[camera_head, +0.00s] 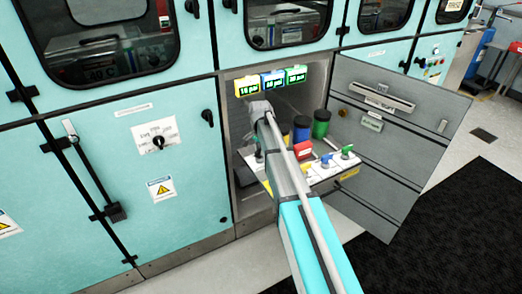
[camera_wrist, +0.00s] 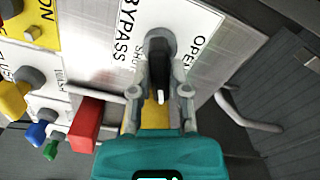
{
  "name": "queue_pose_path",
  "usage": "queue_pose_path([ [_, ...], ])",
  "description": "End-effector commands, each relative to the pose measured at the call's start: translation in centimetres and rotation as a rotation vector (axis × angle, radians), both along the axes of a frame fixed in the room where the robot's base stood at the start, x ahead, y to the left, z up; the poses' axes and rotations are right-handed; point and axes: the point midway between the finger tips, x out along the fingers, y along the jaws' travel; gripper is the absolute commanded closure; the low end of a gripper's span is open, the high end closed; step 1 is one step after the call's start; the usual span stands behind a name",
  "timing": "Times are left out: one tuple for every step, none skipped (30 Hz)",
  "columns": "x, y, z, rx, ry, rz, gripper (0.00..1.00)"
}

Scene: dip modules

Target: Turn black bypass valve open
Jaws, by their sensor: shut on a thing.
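The black bypass valve handle (camera_wrist: 158,78) shows in the wrist view, on a white plate (camera_wrist: 187,22) marked BYPASS, SHUT and OPEN. My gripper (camera_wrist: 159,82) is around the handle, with one finger on each side, and is shut on it. The handle points down in the picture, toward my palm; the fingers hide part of it and part of the lettering. In the head view my arm reaches into the open compartment (camera_head: 228,105), and the gripper and the black handle are hidden behind the arm.
Red (camera_wrist: 85,122), yellow (camera_wrist: 14,98), blue (camera_wrist: 36,132) and green handles sit left of my gripper. A bent metal rod (camera_wrist: 250,122) lies to its right. In the head view, the open door (camera_head: 385,160) stands right of the compartment, and blue and green jars (camera_head: 321,124) stand inside.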

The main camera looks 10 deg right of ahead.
Motion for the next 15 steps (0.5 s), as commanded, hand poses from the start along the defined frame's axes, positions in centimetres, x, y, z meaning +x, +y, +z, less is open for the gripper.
queue_pose_path([
  [0.18, 0.01, 0.01, 0.000, -0.004, 0.043, 1.00],
  [0.19, 0.02, 0.01, 0.000, -0.004, 0.072, 1.00],
  [0.18, 0.03, 0.01, 0.000, -0.004, 0.109, 1.00],
  [0.19, 0.03, 0.01, 0.000, -0.004, 0.138, 1.00],
  [0.19, 0.03, 0.01, 0.000, -0.004, 0.167, 1.00],
  [0.18, 0.04, 0.01, 0.000, -0.004, 0.205, 1.00],
  [0.17, 0.05, 0.01, 0.000, -0.004, 0.233, 1.00],
  [0.18, 0.05, 0.01, 0.000, -0.004, 0.262, 1.00],
  [0.19, 0.06, 0.01, 0.000, -0.004, 0.300, 1.00],
  [0.17, 0.06, 0.01, 0.000, -0.004, 0.328, 1.00],
  [0.18, 0.07, 0.01, -0.001, -0.003, 0.357, 1.00],
  [0.17, 0.07, 0.01, -0.001, -0.003, 0.395, 1.00],
  [0.17, 0.07, 0.01, -0.001, -0.003, 0.423, 1.00],
  [0.17, 0.07, 0.01, -0.001, -0.003, 0.452, 1.00],
  [0.17, 0.08, 0.01, -0.001, -0.003, 0.490, 1.00],
])
